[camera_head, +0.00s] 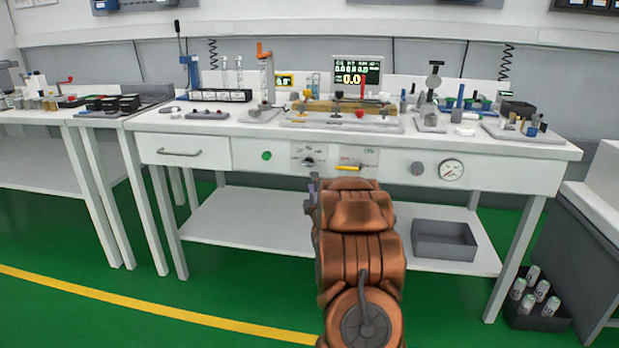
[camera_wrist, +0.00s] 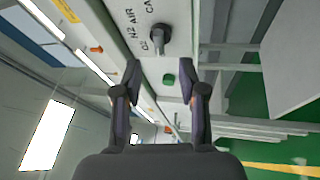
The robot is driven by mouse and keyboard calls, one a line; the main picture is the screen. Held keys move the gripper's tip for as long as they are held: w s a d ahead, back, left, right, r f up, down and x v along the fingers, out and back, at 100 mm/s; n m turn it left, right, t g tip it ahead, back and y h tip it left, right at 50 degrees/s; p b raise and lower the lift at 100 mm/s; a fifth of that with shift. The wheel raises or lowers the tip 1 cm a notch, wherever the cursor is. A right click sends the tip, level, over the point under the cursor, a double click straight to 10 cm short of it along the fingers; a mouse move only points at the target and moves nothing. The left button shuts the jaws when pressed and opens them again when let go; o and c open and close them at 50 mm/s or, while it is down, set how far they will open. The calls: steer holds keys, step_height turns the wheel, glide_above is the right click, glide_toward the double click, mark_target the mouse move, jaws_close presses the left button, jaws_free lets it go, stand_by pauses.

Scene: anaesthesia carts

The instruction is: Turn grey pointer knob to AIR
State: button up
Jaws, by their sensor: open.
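The grey pointer knob (camera_head: 308,161) is on a white label plate on the front of the middle bench. In the wrist view the knob (camera_wrist: 158,42) is at the top centre, with the printed marks N2, AIR, O2 and a partly cut-off CA on its left side. I cannot tell for sure which mark its pointer faces. My gripper (camera_wrist: 161,79) is open and empty, its two dark fingers apart and short of the knob. In the head view my gripper (camera_head: 312,188) is just below the plate, partly hidden by my copper-coloured arm.
A green button (camera_head: 266,155) is left of the knob. A yellow lever (camera_head: 348,168), a grey round knob (camera_head: 417,168) and a gauge (camera_head: 452,170) are to its right. A drawer handle (camera_head: 179,153) sticks out at the left. A grey bin (camera_head: 444,240) stands on the lower shelf.

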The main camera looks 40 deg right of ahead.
mark_target(309, 166)
steer(key=shift+b+x, duration=0.7)
steer(key=shift+x, duration=3.2)
steer(key=shift+s, duration=0.1)
steer(key=shift+c, duration=0.3)
steer(key=shift+r, duration=0.15)
jaws_close()
